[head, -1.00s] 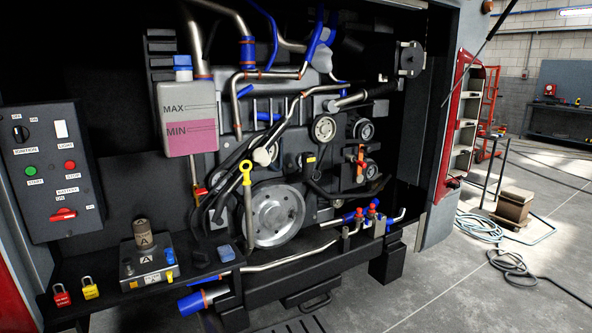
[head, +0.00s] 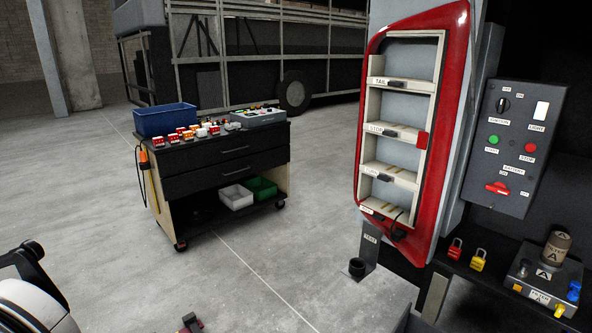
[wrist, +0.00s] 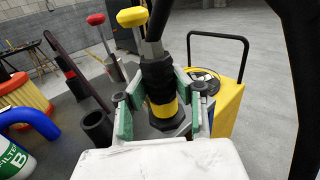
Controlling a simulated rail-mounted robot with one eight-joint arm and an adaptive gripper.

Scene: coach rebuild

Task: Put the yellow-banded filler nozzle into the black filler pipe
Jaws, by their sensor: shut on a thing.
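The black filler nozzle with a yellow band (wrist: 163,108) is in my gripper (wrist: 165,100) in the wrist view. The green-padded fingers are shut around it, and a black hose joins its metal collar above. In the head view a short black open pipe (head: 357,267), which looks like the filler pipe, stands upright on a grey ledge beside a small labelled plate (head: 370,240). My gripper and the nozzle do not show in the head view; only part of my arm shows at the lower left. The nozzle is not seen at the pipe.
In the wrist view a black open tube (wrist: 98,128) stands left of my gripper, and a yellow unit with a black handle (wrist: 228,102) stands right.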

